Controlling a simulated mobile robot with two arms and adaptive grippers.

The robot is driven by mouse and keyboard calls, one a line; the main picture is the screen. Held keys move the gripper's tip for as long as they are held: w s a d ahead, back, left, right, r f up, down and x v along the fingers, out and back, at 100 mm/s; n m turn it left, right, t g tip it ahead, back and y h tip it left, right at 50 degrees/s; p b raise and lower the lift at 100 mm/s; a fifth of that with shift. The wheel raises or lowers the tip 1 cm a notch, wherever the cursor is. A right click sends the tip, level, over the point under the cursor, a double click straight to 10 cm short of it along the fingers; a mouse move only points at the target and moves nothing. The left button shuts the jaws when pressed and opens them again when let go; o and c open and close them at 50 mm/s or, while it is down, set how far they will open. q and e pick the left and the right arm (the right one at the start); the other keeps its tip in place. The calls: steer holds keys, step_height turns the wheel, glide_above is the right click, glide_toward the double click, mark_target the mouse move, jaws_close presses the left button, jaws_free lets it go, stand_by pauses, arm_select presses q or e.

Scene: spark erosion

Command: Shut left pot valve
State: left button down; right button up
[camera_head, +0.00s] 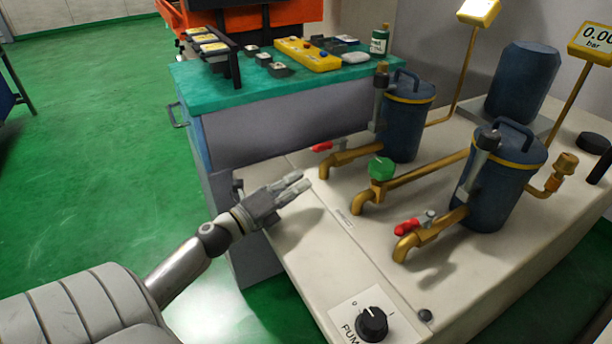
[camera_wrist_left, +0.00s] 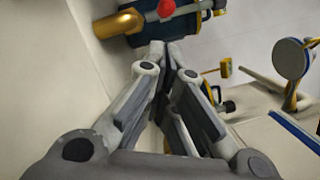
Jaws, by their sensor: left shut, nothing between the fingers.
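The left pot (camera_head: 408,120) is a dark blue cylinder with a yellow band. Its valve has a red handle (camera_head: 322,146) above a brass spout (camera_head: 335,162), pointing left along the pipe. My left gripper (camera_head: 303,180) is shut and empty, in front of and a little left of that spout, apart from the handle. In the left wrist view, the closed fingertips (camera_wrist_left: 167,48) point toward the pot. The red handle (camera_wrist_left: 166,7) shows there at the top edge, beside the brass spout (camera_wrist_left: 118,22). My right gripper is not in view.
A green-handled valve (camera_head: 381,168) on a brass pipe stands between the pots. The right pot (camera_head: 503,180) has its own red-handled valve (camera_head: 407,227). A pump knob (camera_head: 371,323) is at the front. A teal-topped cabinet (camera_head: 265,92) stands behind my left gripper.

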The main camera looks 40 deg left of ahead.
arm_select(q)
glide_toward(330, 148)
steer(key=w+d, duration=0.2)
steer(key=w, duration=0.1)
steer(key=w+d, duration=0.1)
steer(key=shift+w+f, duration=0.25)
steer(key=shift+f, duration=0.15)
steer(key=shift+w+d, duration=0.1)
steer(key=shift+w, duration=0.35)
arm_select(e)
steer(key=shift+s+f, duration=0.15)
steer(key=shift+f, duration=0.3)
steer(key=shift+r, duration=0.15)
